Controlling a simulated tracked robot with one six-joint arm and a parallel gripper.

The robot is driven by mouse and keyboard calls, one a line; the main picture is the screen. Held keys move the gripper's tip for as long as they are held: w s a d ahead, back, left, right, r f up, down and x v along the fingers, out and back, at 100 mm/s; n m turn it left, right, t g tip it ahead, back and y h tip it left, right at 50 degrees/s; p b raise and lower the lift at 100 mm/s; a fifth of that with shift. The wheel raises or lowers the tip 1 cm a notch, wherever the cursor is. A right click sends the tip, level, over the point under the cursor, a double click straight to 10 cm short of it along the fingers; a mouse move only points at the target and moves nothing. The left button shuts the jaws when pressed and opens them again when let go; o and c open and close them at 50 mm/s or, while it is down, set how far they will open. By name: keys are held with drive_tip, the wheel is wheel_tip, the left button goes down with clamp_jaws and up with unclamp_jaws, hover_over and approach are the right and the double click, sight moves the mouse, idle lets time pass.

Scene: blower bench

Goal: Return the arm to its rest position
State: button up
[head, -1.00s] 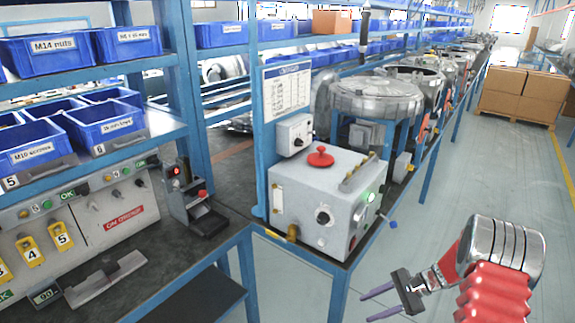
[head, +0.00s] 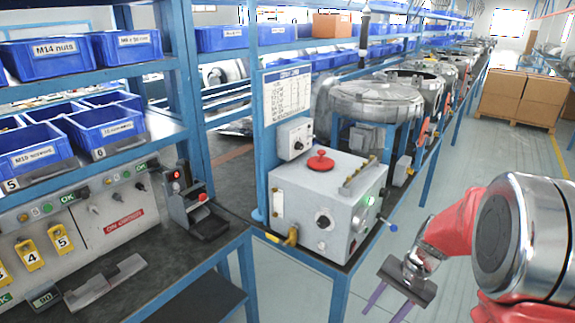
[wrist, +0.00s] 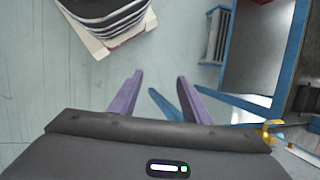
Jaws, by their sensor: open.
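My gripper (head: 388,305) is at the lower right of the head view, in front of and to the right of the bench, over the open floor. Its two purple fingers point down and to the left. In the wrist view my gripper (wrist: 160,90) shows both fingers apart with only floor and a blue frame edge between them, so it is open and empty. My red-sleeved arm with its silver joint fills the lower right corner of the head view.
A grey box with a red knob (head: 320,160) and a green lamp stands on the bench corner, left of my gripper. The blue bench leg (head: 338,298) is close by. Cardboard boxes (head: 520,95) are stacked at the back right. The grey floor (head: 480,160) between is clear.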

drive_tip(key=s+a+r+n+t+h, duration=0.2)
drive_tip(key=s+a+r+n+t, duration=0.1)
drive_tip(key=s+r, duration=0.4)
drive_tip(key=s+a+r+n+t+h, duration=0.2)
drive_tip(key=s+r, duration=0.6)
drive_tip(key=r, duration=0.4)
drive_tip(key=a+n+t, duration=0.1)
drive_tip(key=a+n, duration=0.1)
drive_tip(key=shift+s+a+r, duration=0.3)
drive_tip(key=shift+a, duration=0.05)
idle(1.9)
